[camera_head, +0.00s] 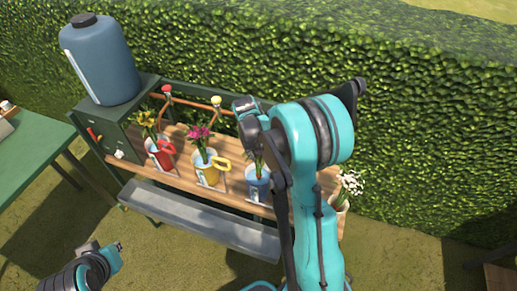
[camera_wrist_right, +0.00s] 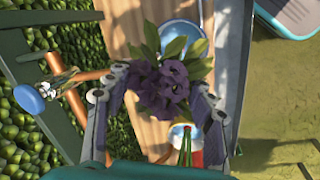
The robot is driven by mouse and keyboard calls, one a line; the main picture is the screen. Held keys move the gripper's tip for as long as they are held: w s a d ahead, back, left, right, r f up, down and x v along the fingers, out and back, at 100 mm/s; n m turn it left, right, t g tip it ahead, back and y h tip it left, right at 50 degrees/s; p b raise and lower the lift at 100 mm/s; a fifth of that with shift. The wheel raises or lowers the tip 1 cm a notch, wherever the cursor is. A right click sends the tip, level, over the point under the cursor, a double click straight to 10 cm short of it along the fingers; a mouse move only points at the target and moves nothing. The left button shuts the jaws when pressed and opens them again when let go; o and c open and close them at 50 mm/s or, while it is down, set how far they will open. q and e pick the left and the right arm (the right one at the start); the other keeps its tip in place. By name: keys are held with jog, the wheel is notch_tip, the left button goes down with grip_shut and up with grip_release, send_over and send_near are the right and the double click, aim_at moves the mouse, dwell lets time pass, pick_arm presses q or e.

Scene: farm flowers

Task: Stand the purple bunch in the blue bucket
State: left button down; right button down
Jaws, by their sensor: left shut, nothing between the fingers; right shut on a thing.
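The purple bunch (camera_wrist_right: 165,88), dark purple blooms with green leaves, sits between the fingers of my right gripper (camera_wrist_right: 158,92) in the right wrist view. The gripper is shut on it. A blue rim (camera_wrist_right: 207,22), apparently the blue bucket's, shows just beyond the leaves. In the head view the blue bucket (camera_head: 257,187) stands on the wooden bench, with green leaves directly above it. My right arm hides the blooms and most of its gripper there. I cannot tell whether the stems are inside the bucket. My left gripper (camera_head: 117,249) is shut and empty at lower left.
A red bucket (camera_head: 160,158) with yellow flowers and a yellow bucket (camera_head: 206,172) with pink flowers stand left of the blue one. White flowers (camera_head: 350,183) stand at the bench's right end. Taps (camera_head: 216,101) rise behind. A grey trough (camera_head: 200,222) runs along the front.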

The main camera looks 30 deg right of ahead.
jog(key=c, duration=0.5)
grip_release()
jog(key=v, duration=1.2)
jog(key=s+a+f+m+t+y+b, duration=0.1)
jog(key=s+a+t+b, duration=0.1)
jog(key=s+a, duration=0.2)
jog(key=s+a+f+m+t+b, duration=0.1)
jog(key=s+a, duration=0.3)
jog(key=s, duration=0.4)
jog(key=s+a+f+m+t+y+b, duration=0.1)
jog(key=s+a+t+b, duration=0.1)
jog(key=s, duration=0.4)
jog(key=shift+s+a+f+m+t+y+b, duration=0.1)
jog(key=shift+a+f+m+t+y+b, duration=0.2)
jog(key=shift+a, duration=0.4)
jog(key=shift+a+f+t+b, duration=0.1)
jog(key=shift+a+t, duration=0.3)
jog(key=shift+a, duration=0.25)
